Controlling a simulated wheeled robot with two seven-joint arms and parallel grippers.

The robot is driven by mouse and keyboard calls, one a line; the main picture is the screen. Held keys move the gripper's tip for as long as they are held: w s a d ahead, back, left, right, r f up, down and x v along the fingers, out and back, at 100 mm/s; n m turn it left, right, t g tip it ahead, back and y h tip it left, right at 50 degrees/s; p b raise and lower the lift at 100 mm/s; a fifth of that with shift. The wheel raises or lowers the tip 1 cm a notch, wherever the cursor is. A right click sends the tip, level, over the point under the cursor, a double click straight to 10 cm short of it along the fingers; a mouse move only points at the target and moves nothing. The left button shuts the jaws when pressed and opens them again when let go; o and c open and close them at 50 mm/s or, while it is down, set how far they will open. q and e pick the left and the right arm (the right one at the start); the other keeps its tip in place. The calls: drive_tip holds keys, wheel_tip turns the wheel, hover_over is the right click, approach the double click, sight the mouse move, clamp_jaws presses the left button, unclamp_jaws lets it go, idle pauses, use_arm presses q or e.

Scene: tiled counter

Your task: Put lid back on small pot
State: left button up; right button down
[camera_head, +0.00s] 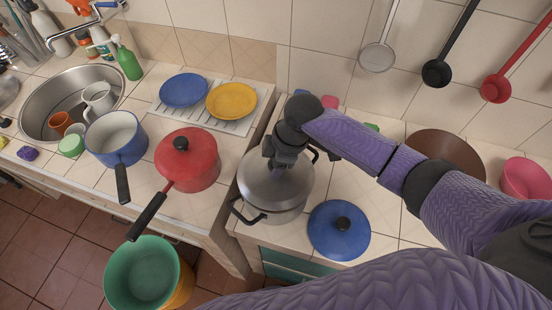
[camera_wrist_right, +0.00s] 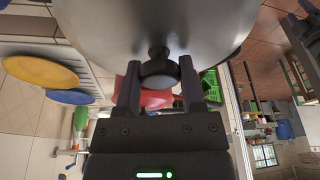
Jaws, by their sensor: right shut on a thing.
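My right gripper (camera_head: 282,163) reaches down over the large grey metal pot (camera_head: 277,217) and is shut on the black knob (camera_wrist_right: 158,71) of its grey lid (camera_head: 256,183). The lid fills the top of the right wrist view. I cannot tell whether it rests on the rim or is slightly raised. The small blue pot (camera_head: 117,142) stands uncovered left of the red pot. A blue lid (camera_head: 338,231) with a black knob lies flat on the counter, right of the grey pot. The red pot (camera_head: 191,160) has its red lid on. My left gripper is out of view.
The sink (camera_head: 62,100) with mugs is at the left. A blue plate (camera_head: 184,89) and a yellow plate (camera_head: 231,100) lie on a rack behind the pots. A green bucket (camera_head: 142,274) is on the floor. Ladles (camera_head: 436,73) hang on the wall.

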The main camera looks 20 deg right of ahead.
idle(0.4)
drive_tip(key=shift+a+r+p, duration=0.1)
drive_tip(key=shift+p, duration=0.25)
drive_tip(key=shift+p, duration=0.55)
idle(1.3)
drive_tip(key=shift+f, duration=0.2)
unclamp_jaws()
idle(0.4)
wheel_tip(320, 180, up, 7)
drive_tip(key=p, duration=0.7)
drive_tip(key=shift+r, duration=0.1)
